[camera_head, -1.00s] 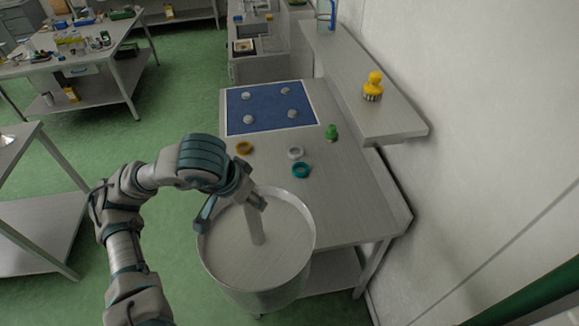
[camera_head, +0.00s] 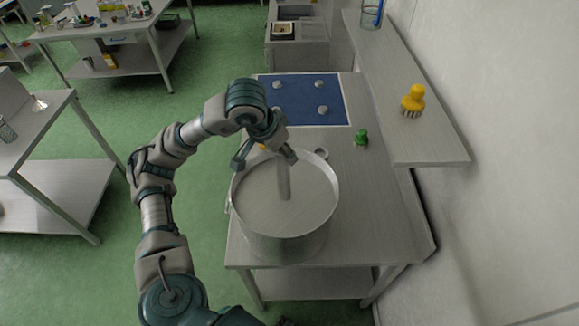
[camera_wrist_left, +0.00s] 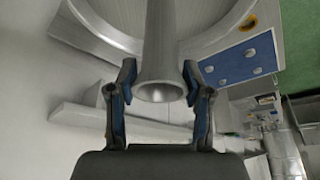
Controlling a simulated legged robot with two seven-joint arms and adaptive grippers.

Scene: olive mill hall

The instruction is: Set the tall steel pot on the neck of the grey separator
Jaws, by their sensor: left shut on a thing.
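In the left wrist view the fingers flank the tube's flared open end (camera_wrist_left: 160,85), with the vessel (camera_wrist_left: 212,20) beyond. I cannot make out a separate grey separator. My right gripper is not in view.
The steel table (camera_head: 372,215) has free room right of the vessel. A blue mat (camera_head: 300,97) with several grey knobs lies at the back. A green piece (camera_head: 361,138) stands nearby, and a pale ring (camera_head: 321,153) shows behind the rim. A shelf (camera_head: 425,145) holds a yellow-handled brush (camera_head: 413,100).

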